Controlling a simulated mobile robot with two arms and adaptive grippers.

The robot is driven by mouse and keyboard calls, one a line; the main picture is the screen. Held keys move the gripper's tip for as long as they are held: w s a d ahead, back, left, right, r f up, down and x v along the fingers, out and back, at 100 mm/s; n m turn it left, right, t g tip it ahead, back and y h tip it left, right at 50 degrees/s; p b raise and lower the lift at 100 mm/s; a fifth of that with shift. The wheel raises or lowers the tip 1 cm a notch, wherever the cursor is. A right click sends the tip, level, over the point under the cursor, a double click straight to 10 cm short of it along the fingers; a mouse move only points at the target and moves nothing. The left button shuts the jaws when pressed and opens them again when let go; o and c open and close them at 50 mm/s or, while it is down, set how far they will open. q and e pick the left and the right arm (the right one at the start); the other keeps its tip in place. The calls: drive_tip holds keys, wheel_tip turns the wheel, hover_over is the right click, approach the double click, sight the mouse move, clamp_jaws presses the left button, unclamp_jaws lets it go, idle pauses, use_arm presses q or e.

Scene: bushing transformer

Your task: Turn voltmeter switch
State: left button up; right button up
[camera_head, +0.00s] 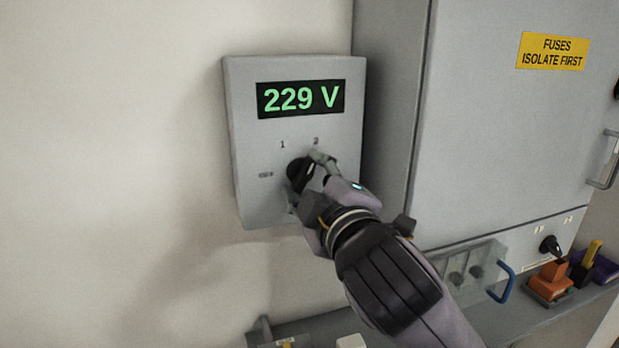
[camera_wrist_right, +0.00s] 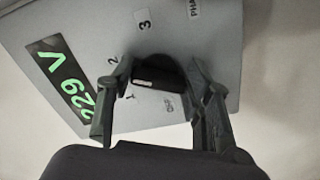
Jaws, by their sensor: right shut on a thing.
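The voltmeter box (camera_head: 246,150) is a grey panel on the wall with a lit green display (camera_head: 301,99) reading 229 V. Its switch is a black round knob (camera_head: 297,171) with a white mark, below the labels 1 and 2; OFF is at its left. My right gripper (camera_head: 306,180) is shut on the knob, partly covering it. In the right wrist view the knob (camera_wrist_right: 160,72) sits between the two fingers, with labels 1, 2, 3 and OFF around it. I cannot tell exactly which label the mark points at. My left gripper is not in view.
A large grey cabinet (camera_head: 500,130) with a yellow fuses label (camera_head: 552,51) stands right of the box. Below it are a clear cover with a blue handle (camera_head: 503,283) and an orange block (camera_head: 552,280) on a ledge. The wall at left is bare.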

drive_tip(key=shift+f, duration=0.1)
idle(0.3)
drive_tip(key=o, duration=1.1)
drive_tip(key=shift+o, duration=0.2)
drive_tip(key=v, duration=0.7)
drive_tip(key=shift+s, duration=0.25)
